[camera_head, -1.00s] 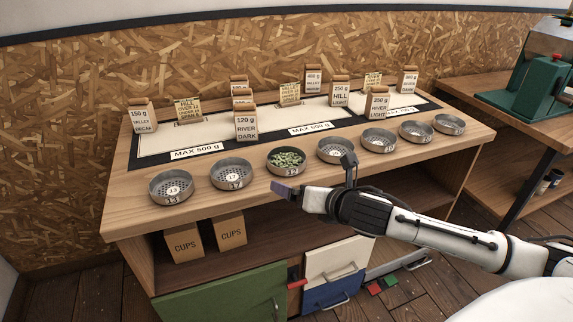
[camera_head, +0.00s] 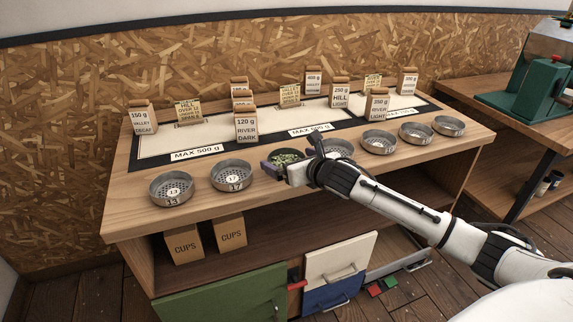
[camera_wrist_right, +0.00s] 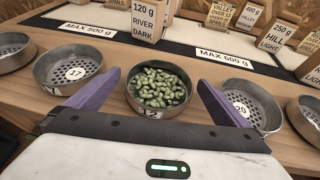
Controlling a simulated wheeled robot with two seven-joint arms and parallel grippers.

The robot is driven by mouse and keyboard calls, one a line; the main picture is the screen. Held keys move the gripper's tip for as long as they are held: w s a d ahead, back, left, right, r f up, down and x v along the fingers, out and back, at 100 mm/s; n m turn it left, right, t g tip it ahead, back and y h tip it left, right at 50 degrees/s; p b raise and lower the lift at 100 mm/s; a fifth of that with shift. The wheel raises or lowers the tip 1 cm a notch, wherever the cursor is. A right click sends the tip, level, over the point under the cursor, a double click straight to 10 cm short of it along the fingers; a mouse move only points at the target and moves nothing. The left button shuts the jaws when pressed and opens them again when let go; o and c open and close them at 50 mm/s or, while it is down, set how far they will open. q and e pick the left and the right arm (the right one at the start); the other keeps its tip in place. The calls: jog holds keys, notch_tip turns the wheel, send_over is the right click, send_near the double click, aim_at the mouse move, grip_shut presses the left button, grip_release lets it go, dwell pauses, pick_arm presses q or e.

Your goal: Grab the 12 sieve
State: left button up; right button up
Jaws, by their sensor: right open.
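The 12 sieve is a round grey metal sieve holding green beans; its rim (camera_wrist_right: 129,96) and its label "12" (camera_wrist_right: 150,114) show in the right wrist view. In the head view the sieve (camera_head: 287,153) is partly hidden by my right gripper (camera_head: 291,166). My right gripper (camera_wrist_right: 157,95) is open, its two purple fingers apart on the left and right of the sieve, not gripping it. The near edge of the sieve is close to the gripper's palm. My left gripper is not in view.
The 17 sieve (camera_head: 231,173) and 13 sieve (camera_head: 171,187) stand to the left. The 20 sieve (camera_wrist_right: 249,106) stands close by the right finger. Several sieves continue right. Bean bags, including River Dark (camera_head: 246,125), stand behind on the table (camera_head: 135,211).

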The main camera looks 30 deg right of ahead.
jog(key=shift+w+f, duration=0.2)
jog(key=shift+w, duration=0.3)
jog(key=shift+r, duration=0.1)
jog(key=c, duration=1.1)
